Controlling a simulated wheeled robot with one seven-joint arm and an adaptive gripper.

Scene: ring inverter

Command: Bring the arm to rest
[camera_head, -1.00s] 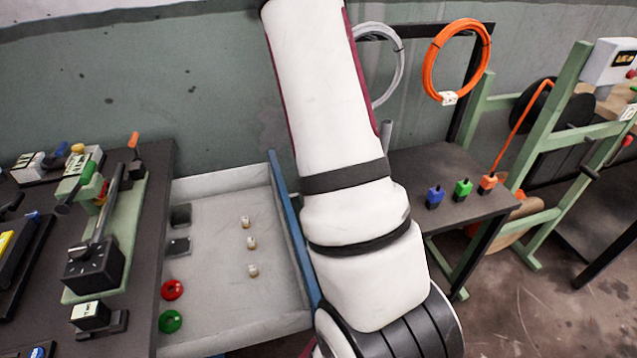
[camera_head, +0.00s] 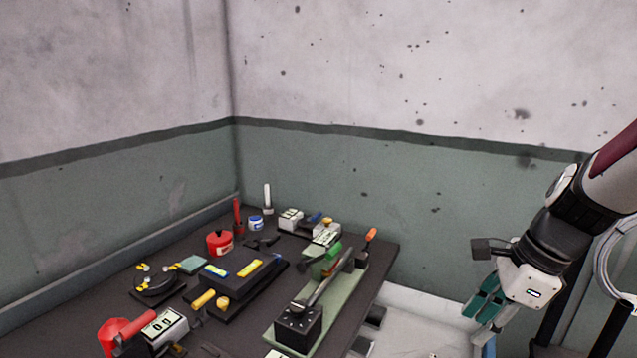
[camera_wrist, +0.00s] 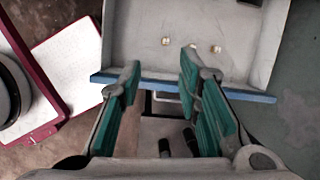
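My gripper (camera_head: 484,308) shows at the lower right of the head view, pointing down, with teal finger pads. My arm (camera_head: 570,215) comes in from the right edge. In the wrist view the two fingers of my gripper (camera_wrist: 160,64) stand well apart, with nothing held between them. Beyond them is a grey tray (camera_wrist: 130,45) with a blue front edge; my gripper appears to be above it, apart from it. Several small pale pieces (camera_wrist: 192,47) lie in the tray.
A dark workbench (camera_head: 235,325) at the lower left carries a lever tool (camera_head: 315,300), a red can (camera_head: 219,242) and other small items. The grey tray (camera_head: 425,310) shows to its right. A grey cable ring (camera_head: 606,270) hangs at the right edge. The wall behind is bare.

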